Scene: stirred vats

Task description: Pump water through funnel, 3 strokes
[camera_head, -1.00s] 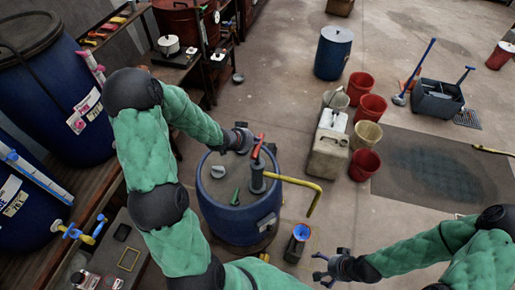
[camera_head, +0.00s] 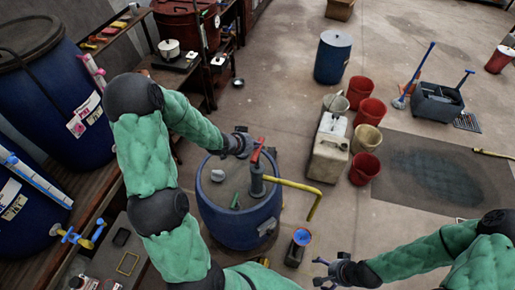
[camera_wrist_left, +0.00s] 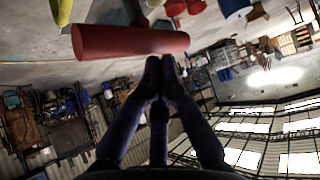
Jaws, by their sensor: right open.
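A blue drum (camera_head: 240,222) stands in the middle of the head view. On its lid is a dark hand pump (camera_head: 257,180) with a red handle (camera_head: 257,150) and a bent yellow spout (camera_head: 300,187). A blue funnel (camera_head: 302,236) sits on a small dark container (camera_head: 294,254) beside the drum, near the spout's end. My left gripper (camera_head: 245,142) is at the red handle. In the left wrist view its fingertips (camera_wrist_left: 160,63) are together at the edge of the handle (camera_wrist_left: 130,40); contact is unclear. My right gripper (camera_head: 318,271) is open and empty, near the small container.
A pale jerrycan (camera_head: 328,160) and several buckets, such as a red one (camera_head: 364,167), stand right of the drum. Large blue vats (camera_head: 60,95) and a wooden bench (camera_head: 92,195) line the left. A dark mat (camera_head: 430,175) lies on open floor at right.

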